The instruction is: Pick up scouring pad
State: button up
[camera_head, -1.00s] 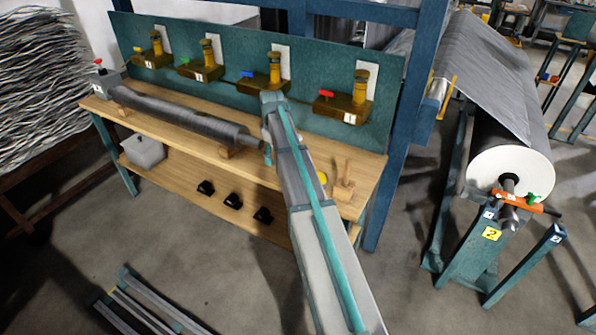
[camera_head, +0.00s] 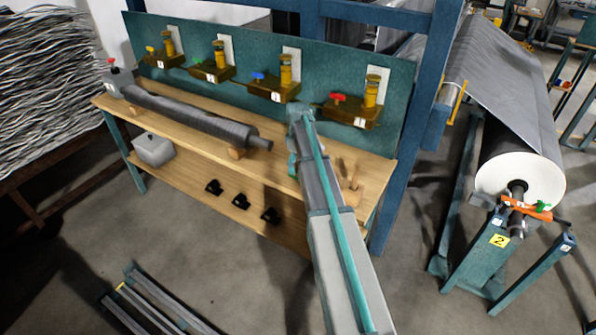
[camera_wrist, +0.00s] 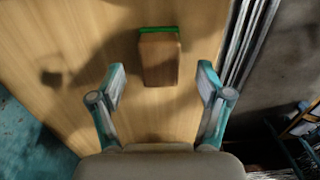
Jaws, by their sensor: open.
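In the wrist view, a brown block with a green strip along its far edge, which looks like the scouring pad (camera_wrist: 160,58), lies on the light wooden surface. My gripper (camera_wrist: 162,72) is open and empty, with one teal finger on each side of the pad and bare wood showing between. The fingers look apart from the pad; the height above it is hard to judge. In the head view, my arm reaches over the right part of the workbench (camera_head: 180,128). The pad cannot be made out there, and my gripper is mostly hidden.
A grey roller (camera_head: 190,118) lies along the bench top to the left of my arm. A teal board (camera_head: 225,40) with several brass valves rises behind. Black brackets (camera_head: 240,201) sit on the lower shelf.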

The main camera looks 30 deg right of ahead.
jog(key=shift+f+p, duration=0.45)
jog(key=shift+f, duration=1.25)
jog(key=c, duration=1.2)
